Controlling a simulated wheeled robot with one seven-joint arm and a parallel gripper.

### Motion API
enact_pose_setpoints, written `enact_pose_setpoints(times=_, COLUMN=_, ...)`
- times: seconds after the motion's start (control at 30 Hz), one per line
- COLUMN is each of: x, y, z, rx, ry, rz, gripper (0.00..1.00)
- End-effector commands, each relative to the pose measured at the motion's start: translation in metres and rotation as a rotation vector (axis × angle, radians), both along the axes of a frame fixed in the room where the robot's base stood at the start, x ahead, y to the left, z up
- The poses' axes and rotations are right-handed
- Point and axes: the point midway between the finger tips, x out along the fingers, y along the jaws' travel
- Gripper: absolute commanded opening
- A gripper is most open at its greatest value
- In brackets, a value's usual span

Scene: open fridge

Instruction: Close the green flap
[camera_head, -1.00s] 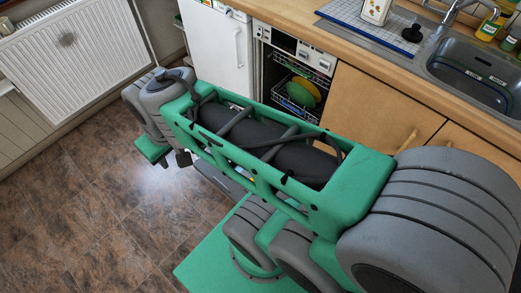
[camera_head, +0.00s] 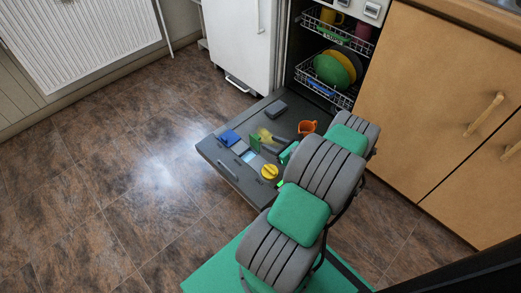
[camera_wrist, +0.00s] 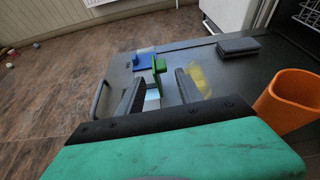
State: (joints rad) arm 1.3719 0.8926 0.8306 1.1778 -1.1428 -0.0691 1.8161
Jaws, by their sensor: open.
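The green flap (camera_head: 255,143) stands raised on the inside of the lowered dishwasher door (camera_head: 225,170). It shows upright in the wrist view (camera_wrist: 159,66), beside a pale compartment (camera_wrist: 152,94). A blue part (camera_wrist: 144,60) lies just beyond it, and in the head view the blue part (camera_head: 229,138) is left of the flap. My gripper (camera_wrist: 159,80) is open and empty above the door, with the flap appearing between its two dark fingers. I cannot tell whether a finger touches it. In the head view my arm hides much of the gripper.
An orange cup (camera_head: 307,128) stands on the door close to my gripper, also at right in the wrist view (camera_wrist: 288,98). Racks with dishes (camera_head: 335,68) are behind.

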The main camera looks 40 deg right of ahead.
Motion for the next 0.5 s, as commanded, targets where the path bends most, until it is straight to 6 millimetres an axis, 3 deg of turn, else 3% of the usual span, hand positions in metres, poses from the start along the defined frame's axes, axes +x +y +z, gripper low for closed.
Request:
enact_pose_setpoints(times=0.33, x=0.052, y=0.0, z=-0.024, rx=0.008, ry=-0.006, rz=-0.006, gripper=0.43)
enact_pose_setpoints(times=0.5, x=0.068, y=0.0, z=-0.029, rx=0.009, ry=-0.004, rz=-0.008, gripper=0.43)
